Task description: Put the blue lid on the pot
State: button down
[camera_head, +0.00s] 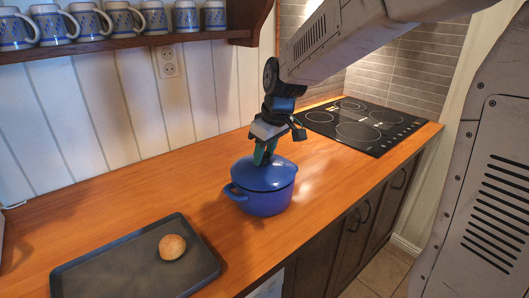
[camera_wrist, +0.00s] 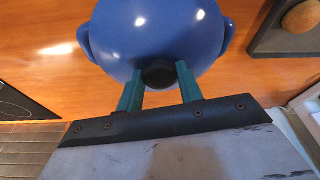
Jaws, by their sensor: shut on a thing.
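The blue pot (camera_head: 262,204) stands upright on the wooden counter, with one side handle showing at its left. The blue lid (camera_head: 278,178) lies level over the pot's opening and looks lined up with its rim; I cannot tell if a thin gap is left. My gripper (camera_head: 264,160) points down from above at the lid's middle, shut on its knob. In the wrist view, the black knob (camera_wrist: 158,74) is between my two green fingers, and the lid (camera_wrist: 160,28) fills the top middle. The pot's handles (camera_wrist: 228,38) stick out on both sides. The pot's inside is hidden.
A dark tray (camera_head: 90,278) with a round bun (camera_head: 172,246) is at the front left. A black cooktop (camera_head: 362,124) is at the back right. A shelf (camera_head: 150,38) with several mugs hangs on the left wall. Counter around the pot is clear.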

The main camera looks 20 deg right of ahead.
jog(key=shift+f, duration=0.3)
dwell(0.5)
jog(key=c, duration=0.8)
grip_release()
jog(key=shift+c, duration=0.2)
jog(key=v, duration=0.7)
jog(key=shift+r, duration=0.35)
jog(key=shift+s+d, duration=0.1)
jog(key=shift+s, duration=0.05)
